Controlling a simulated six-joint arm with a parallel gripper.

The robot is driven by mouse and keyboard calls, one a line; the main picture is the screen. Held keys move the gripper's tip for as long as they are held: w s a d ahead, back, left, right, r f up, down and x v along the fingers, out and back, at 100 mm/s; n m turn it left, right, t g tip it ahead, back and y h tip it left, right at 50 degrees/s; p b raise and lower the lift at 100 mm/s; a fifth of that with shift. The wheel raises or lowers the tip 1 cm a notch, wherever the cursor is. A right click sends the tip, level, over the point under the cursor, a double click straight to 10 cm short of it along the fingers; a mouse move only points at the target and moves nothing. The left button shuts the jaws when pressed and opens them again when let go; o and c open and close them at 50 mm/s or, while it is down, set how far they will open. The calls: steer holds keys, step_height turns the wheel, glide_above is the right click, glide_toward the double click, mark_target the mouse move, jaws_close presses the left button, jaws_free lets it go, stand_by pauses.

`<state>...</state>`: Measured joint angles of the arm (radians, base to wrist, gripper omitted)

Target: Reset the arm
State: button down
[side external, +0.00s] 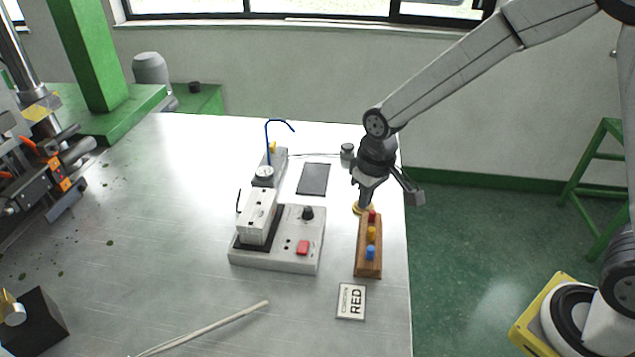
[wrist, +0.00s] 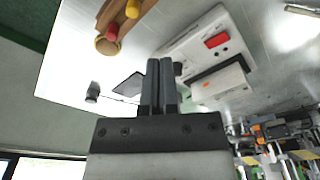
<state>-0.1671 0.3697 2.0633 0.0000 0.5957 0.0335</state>
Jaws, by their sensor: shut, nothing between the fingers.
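My gripper (side external: 364,201) is shut and empty. In the side external view it is low at the far end of the wooden block (side external: 368,262), above or beside a small yellow round piece (side external: 357,209); whether it touches it I cannot tell. The block holds a red peg (side external: 372,215), a yellow peg (side external: 371,233) and a blue peg (side external: 370,253) in a row. In the wrist view the closed fingers (wrist: 160,62) point towards the table, with the block (wrist: 118,14) at upper left.
A white machine (side external: 275,262) with a red button and black knob stands left of the block. A dark pad (side external: 313,179) lies behind it. A card reading RED (side external: 351,301) and a pale rod (side external: 205,328) lie in front. The table's right edge is close to the block.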

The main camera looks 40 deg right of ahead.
steer(key=s+d, duration=0.3)
steer(key=s, duration=0.3)
steer(key=s+d+m+t, duration=0.1)
steer(key=s+d, duration=0.2)
steer(key=s, duration=0.3)
steer(key=shift+d+r+m, duration=0.3)
steer(key=shift+d, duration=0.1)
